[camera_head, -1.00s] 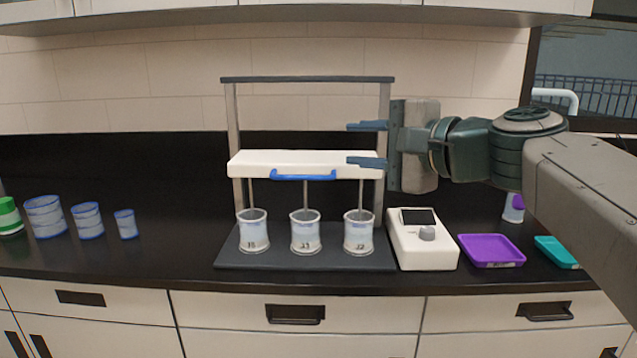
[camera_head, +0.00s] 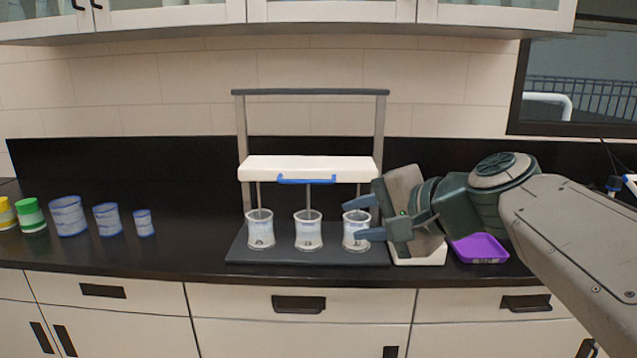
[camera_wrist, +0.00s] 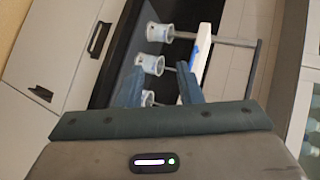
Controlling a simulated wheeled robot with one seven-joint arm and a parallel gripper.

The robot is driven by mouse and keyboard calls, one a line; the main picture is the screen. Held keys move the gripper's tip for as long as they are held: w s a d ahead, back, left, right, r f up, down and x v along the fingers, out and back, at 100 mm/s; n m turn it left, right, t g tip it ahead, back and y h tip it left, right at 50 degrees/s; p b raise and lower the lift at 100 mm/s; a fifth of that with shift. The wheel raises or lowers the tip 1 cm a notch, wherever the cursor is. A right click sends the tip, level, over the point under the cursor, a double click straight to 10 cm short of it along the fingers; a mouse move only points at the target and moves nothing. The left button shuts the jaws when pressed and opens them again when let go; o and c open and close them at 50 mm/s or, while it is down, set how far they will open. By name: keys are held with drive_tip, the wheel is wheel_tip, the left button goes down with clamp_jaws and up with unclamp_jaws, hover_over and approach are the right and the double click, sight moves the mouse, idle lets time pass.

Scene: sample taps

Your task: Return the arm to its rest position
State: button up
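My gripper (camera_head: 362,218) is at the right of the tap stand in the head view, tilted, with its two fingers apart and nothing between them. In that view the fingertips overlap the rightmost cup (camera_head: 355,238); I cannot tell their distance from it. My gripper also shows in the wrist view (camera_wrist: 160,85), with its fingers spread and pointing toward the stand. The stand has a dark base (camera_head: 285,256), a white crossbar (camera_head: 300,169) and a blue handle (camera_head: 306,180). The left cup (camera_head: 260,232) and middle cup (camera_head: 308,235) stand upright under rods.
Several blue-banded containers (camera_head: 107,220), a green-lidded jar (camera_head: 31,216) and a yellow-lidded jar (camera_head: 6,214) stand at the left. A purple tray (camera_head: 480,248) lies at the right. A white device (camera_head: 432,256) is partly hidden behind my gripper.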

drive_tip(key=s+d+f+n+g+h+p, duration=0.3)
drive_tip(key=s+d+f+n+h+p, duration=0.1)
drive_tip(key=s+f+p, duration=0.1)
drive_tip(key=s+d+f+n+g+h+p, duration=0.3)
drive_tip(key=s+d+f+n+h+p, duration=0.1)
drive_tip(key=s+f, duration=0.4)
drive_tip(key=shift+s+f+n+h+p, duration=0.2)
drive_tip(key=shift+f+n+h+p, duration=0.1)
drive_tip(key=shift+f+p, duration=0.3)
drive_tip(key=shift+o, duration=0.4)
drive_tip(key=shift+d+r, duration=0.1)
idle(1.2)
drive_tip(key=shift+s, duration=0.1)
